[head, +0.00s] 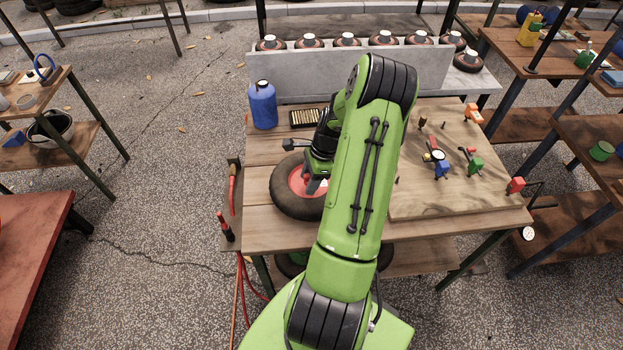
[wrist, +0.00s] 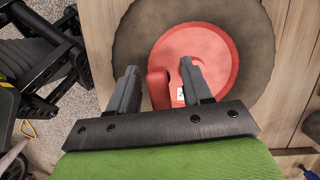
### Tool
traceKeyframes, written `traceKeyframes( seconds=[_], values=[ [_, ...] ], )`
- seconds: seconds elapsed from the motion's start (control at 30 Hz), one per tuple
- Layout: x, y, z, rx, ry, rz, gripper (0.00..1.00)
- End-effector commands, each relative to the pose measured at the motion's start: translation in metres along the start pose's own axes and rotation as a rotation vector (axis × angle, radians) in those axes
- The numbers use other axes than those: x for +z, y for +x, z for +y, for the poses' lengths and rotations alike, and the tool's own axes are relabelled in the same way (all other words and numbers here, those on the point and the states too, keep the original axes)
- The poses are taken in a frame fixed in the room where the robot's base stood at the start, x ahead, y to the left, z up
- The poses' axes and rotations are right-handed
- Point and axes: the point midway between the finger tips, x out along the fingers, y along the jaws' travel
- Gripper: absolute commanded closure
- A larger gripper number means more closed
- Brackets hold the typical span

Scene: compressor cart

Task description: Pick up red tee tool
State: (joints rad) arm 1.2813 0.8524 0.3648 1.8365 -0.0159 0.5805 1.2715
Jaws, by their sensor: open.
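My gripper (wrist: 160,85) is open over the tire (head: 282,200) on the wooden workbench. In the wrist view, a red upright piece (wrist: 157,90) and another red part with a small white label (wrist: 185,78) show between the fingers, in front of the tire's round red hub (wrist: 215,55). They may be the red tee tool, but red on red makes the shape hard to tell. No clear contact with the fingers shows. In the head view my arm hides part of the tire. Another small red piece (head: 515,186) sits at the right board edge, apart from my gripper.
A blue bottle (head: 263,105) and a black tray (head: 306,118) stand behind the tire. A wooden board (head: 430,205) at right carries blue (head: 442,170), green (head: 475,166) and orange (head: 473,114) pieces. A grey ledge (head: 300,75) with several discs runs along the back.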

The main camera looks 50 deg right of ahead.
Motion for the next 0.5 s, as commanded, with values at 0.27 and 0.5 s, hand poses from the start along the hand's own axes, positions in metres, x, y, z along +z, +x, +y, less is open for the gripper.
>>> traceKeyframes(
  seconds=[0.27, 0.5],
  values=[
    [0.0001, -0.0012, -0.0002, -0.001, 0.000, 0.000, 0.74],
    [0.0001, -0.0015, -0.0003, -0.001, 0.000, 0.000, 1.00]
  ],
)
